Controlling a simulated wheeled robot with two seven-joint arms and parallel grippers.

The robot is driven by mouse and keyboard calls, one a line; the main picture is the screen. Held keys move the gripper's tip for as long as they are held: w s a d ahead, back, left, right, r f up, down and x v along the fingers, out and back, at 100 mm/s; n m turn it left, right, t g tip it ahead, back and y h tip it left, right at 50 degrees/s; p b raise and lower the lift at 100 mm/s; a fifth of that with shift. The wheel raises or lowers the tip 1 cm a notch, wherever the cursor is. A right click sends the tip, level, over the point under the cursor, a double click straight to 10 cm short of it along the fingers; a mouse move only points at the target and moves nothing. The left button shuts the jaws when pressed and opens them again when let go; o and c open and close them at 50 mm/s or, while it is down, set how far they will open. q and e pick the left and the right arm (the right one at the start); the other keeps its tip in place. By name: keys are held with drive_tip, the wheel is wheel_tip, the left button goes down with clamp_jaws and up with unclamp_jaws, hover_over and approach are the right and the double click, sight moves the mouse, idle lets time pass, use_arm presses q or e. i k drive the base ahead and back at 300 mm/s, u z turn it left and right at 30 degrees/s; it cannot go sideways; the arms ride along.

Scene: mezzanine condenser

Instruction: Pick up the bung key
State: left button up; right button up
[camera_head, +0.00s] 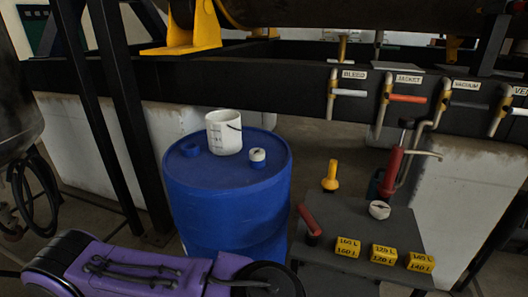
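I cannot tell for sure which thing is the bung key. A yellow upright tool (330,176) with a wide round foot stands at the back of the low dark table (345,222). A red-handled tool (309,222) with a dark end lies tilted at the table's left edge. A blue drum (228,215) stands left of the table. No fingers of either of my grippers show.
A white measuring jug (224,133) stands on the drum. The table holds a small white round item (379,210), several yellow labelled blocks (383,255) and a red pump-like device (391,172). Labelled valve handles (408,98) hang above the table. A purple body (130,270) fills the lower left.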

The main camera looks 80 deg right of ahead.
sight(314, 229)
drive_tip(key=i, duration=0.95)
drive_tip(key=z, duration=2.8)
